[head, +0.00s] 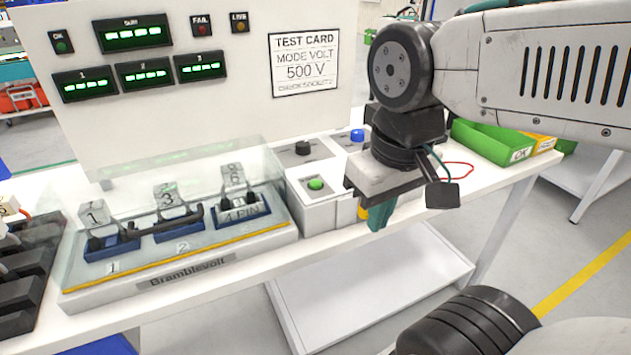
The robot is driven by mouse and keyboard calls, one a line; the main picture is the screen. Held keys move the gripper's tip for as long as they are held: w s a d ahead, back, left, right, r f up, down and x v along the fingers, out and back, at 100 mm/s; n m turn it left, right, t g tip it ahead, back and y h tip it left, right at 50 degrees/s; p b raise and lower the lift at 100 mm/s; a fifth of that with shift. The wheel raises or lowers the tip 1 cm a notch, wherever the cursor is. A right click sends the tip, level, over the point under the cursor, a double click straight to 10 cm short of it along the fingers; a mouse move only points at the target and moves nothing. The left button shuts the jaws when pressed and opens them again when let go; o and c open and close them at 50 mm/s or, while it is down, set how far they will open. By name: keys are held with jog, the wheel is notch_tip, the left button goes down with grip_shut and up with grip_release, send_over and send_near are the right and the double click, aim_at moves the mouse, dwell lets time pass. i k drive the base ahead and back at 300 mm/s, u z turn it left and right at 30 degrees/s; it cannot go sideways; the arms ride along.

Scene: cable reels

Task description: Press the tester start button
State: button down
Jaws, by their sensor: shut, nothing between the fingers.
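The tester is a white unit with an upright panel (225,100) behind and a low bed (170,272) in front. A green button (316,184) sits on a small white box at the bed's right end; I cannot read a label on it. My gripper (380,218) is shut and empty, pointing down just right of that box and apart from the button. Its wrist partly hides the bench behind. A black knob (302,147) and a blue knob (357,135) sit behind the green button.
A clear cover (130,170) stands over several numbered slots on the bed. A test card (304,64) reads 500 V. Green bins (490,140) stand at the bench's right. A black rack (25,280) is at the far left. The lower shelf (370,290) looks bare.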

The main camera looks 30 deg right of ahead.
aim_at(314, 184)
jog(key=z, duration=2.5)
jog(key=k, duration=0.8)
jog(key=u, duration=1.75)
